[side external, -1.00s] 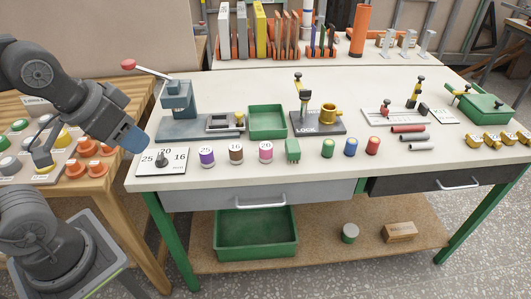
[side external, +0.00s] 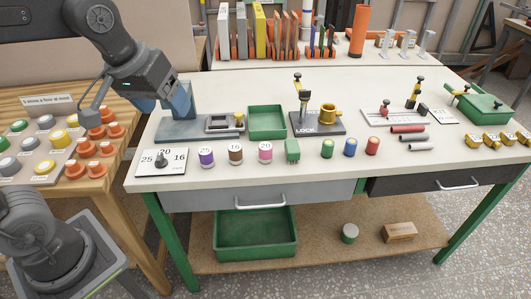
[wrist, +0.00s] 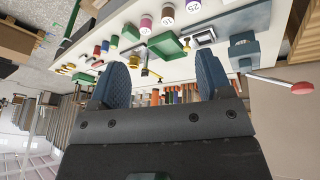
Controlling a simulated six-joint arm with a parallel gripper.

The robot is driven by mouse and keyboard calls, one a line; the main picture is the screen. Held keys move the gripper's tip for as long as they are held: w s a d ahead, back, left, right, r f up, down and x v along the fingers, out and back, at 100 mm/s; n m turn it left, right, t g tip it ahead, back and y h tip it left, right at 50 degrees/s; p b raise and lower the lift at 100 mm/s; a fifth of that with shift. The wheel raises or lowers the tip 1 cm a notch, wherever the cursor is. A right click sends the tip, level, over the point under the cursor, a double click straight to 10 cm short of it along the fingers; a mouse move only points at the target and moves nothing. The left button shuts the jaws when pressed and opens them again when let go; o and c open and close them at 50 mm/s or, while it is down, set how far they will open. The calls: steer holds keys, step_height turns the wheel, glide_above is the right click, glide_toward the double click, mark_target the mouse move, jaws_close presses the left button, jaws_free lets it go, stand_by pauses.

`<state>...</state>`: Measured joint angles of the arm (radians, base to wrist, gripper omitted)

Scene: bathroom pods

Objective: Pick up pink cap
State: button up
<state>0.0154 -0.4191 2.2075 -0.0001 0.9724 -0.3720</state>
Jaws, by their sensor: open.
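The pink cap (side external: 265,152) is a short pink cylinder with a pale top marked 20. It stands upright near the front edge of the white bench, right of the brown cap marked 16 (side external: 235,152). The pink cap also shows near the top of the wrist view (wrist: 146,24). My gripper (side external: 166,99) is above the left end of the bench, in front of the grey-blue press, well left of the pink cap. Its blue fingers stand apart in the wrist view (wrist: 161,76), with nothing held between them.
A purple cap (side external: 206,157) stands left of the brown one. Behind stand a green tray (side external: 267,134) and the LOCK fixture (side external: 318,130). The red-knobbed lever (wrist: 303,88) is near my gripper.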

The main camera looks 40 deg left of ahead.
steer(key=w+n+g, duration=0.2)
steer(key=w+n, duration=0.3)
steer(key=w, duration=0.5)
steer(key=n+g, duration=0.2)
steer(key=n, duration=0.7)
glide_above(265, 146)
step_height(265, 146, down, 13)
steer(key=f, duration=0.5)
steer(key=w+f, duration=0.1)
steer(key=f, duration=0.2)
steer(key=shift+d, duration=0.3)
steer(key=shift+s+a+f, duration=0.1)
steer(key=shift+s+f, duration=0.05)
steer(key=shift+f, duration=0.85)
steer(key=shift+s+a+f, duration=0.1)
steer(key=shift+f, duration=0.95)
steer(key=shift+s+a+f, duration=0.1)
steer(key=shift+s+f, duration=0.05)
steer(key=shift+f, duration=0.85)
steer(key=c, duration=1)
